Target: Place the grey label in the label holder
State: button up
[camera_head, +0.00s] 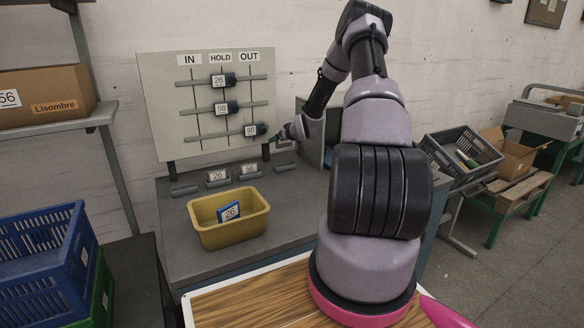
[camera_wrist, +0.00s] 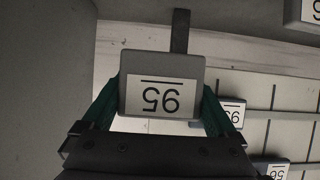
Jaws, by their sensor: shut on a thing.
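My gripper (camera_wrist: 163,92) is shut on a grey label (camera_wrist: 127,98) with a white face in the wrist view, one green finger on each side. Its number and line appear upside down. In the head view my gripper (camera_head: 283,134) is at the lower right edge of the board, and I cannot make out the label clearly there. Small dark holders stand in a row on the grey table below the board. Two carry labels, a left one (camera_head: 217,176) and a right one (camera_head: 249,171). The leftmost holder (camera_head: 184,190) looks empty. I cannot tell which is the label holder.
The board (camera_head: 165,90) marked IN, HOLD and OUT has several rails with numbered sliders. A yellow bin (camera_head: 230,236) with a blue label (camera_head: 228,211) stands in front on the table. A dark bar (camera_wrist: 180,30) is just beyond the held label. Crates stand on both sides.

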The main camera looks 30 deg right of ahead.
notch_tip(320, 180, down, 6)
jog(key=shift+d+r, duration=0.15)
jog(key=shift+f, duration=2.05)
